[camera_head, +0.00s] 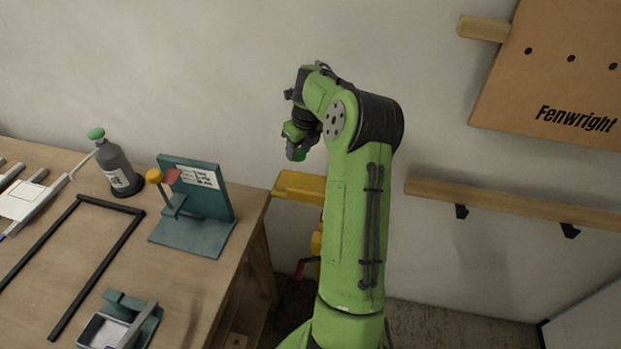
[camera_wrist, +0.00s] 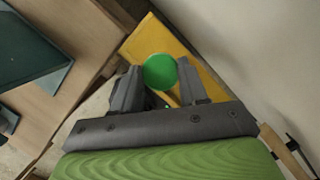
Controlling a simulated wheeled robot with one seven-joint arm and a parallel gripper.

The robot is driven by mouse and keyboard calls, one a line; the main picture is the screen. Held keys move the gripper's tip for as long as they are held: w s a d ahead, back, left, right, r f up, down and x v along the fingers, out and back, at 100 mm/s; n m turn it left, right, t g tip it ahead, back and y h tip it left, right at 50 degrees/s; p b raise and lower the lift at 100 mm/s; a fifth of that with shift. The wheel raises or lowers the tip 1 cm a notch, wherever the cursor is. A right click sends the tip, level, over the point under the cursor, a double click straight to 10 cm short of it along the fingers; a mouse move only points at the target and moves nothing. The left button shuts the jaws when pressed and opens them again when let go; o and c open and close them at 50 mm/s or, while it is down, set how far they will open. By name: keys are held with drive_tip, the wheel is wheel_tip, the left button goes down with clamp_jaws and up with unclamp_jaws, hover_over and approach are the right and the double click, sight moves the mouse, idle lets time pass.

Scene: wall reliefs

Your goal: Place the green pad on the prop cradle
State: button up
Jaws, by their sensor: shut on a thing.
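The green pad (camera_wrist: 160,71) is a round green disc held between the two dark fingers of my gripper (camera_wrist: 160,80) in the wrist view. In the head view my gripper (camera_head: 298,150) hangs near the wall, and a bit of the green pad (camera_head: 300,154) shows at its tip. A yellow stand (camera_head: 298,184), which may be the prop cradle, is below my gripper, to the right of the table. Its yellow top (camera_wrist: 190,62) lies behind the pad in the wrist view. The pad looks apart from it. My arm hides its right part.
The wooden table (camera_head: 185,290) at left carries a teal bracket (camera_head: 195,235), a grey bottle (camera_head: 118,170), a black frame (camera_head: 95,270) and a small tray (camera_head: 105,332). A wooden rail (camera_head: 500,200) and a Fenwright board (camera_head: 560,70) are on the wall at right.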

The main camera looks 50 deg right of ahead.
sight(301, 181)
drive_tip(key=f, duration=0.3)
drive_tip(key=f+b, duration=0.1)
drive_tip(key=f, duration=0.2)
drive_tip(key=s+f, duration=0.1)
drive_tip(key=f, duration=0.2)
drive_tip(key=shift+d+f, duration=0.15)
drive_tip(key=shift+f, duration=0.05)
drive_tip(key=shift+f+b, duration=0.15)
drive_tip(key=shift+b, duration=0.15)
drive_tip(key=o, duration=1)
